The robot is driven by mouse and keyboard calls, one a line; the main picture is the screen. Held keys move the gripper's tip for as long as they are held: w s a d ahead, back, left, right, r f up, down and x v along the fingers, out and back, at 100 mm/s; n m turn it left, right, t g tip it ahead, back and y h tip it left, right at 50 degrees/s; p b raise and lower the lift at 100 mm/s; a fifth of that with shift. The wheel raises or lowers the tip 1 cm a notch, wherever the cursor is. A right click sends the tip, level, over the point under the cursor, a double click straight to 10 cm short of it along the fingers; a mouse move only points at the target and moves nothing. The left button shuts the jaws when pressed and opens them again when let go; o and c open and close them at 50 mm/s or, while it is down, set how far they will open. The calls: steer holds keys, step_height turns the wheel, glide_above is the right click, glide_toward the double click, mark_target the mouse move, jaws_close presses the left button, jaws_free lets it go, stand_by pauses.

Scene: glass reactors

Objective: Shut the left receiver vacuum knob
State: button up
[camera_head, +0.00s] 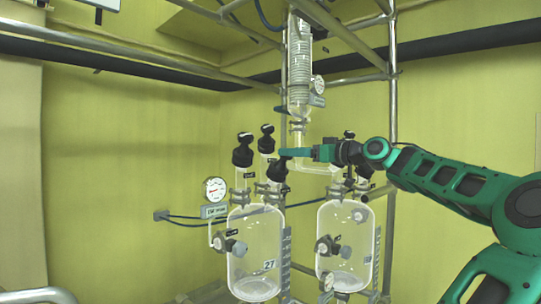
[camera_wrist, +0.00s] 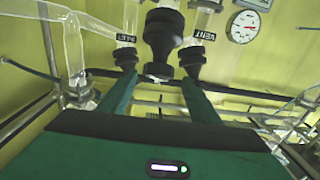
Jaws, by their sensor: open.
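The left glass receiver (camera_head: 255,262) stands below a group of black knobs. A rear-left knob (camera_head: 242,152) and a middle knob (camera_head: 266,138) stand upright; a third, nearer knob (camera_head: 278,170) tilts just below my gripper (camera_head: 284,152). In the wrist view, a large black knob (camera_wrist: 163,38) is central, just beyond and between the fingertips of my open gripper (camera_wrist: 160,92). No label on it is readable. Two knobs behind it, at left (camera_wrist: 125,57) and right (camera_wrist: 192,60), carry INLET and VENT labels. I cannot tell whether a finger touches any knob.
The right glass receiver (camera_head: 345,250) stands beside the left one. A round gauge (camera_head: 215,190) is left of the knobs. A glass condenser (camera_head: 299,70) hangs above, and a metal upright (camera_head: 392,100) rises at right. Open room lies left of the gauge.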

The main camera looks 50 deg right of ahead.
steer(key=w, duration=0.7)
steer(key=shift+w+d, duration=0.25)
steer(key=shift+d, duration=0.15)
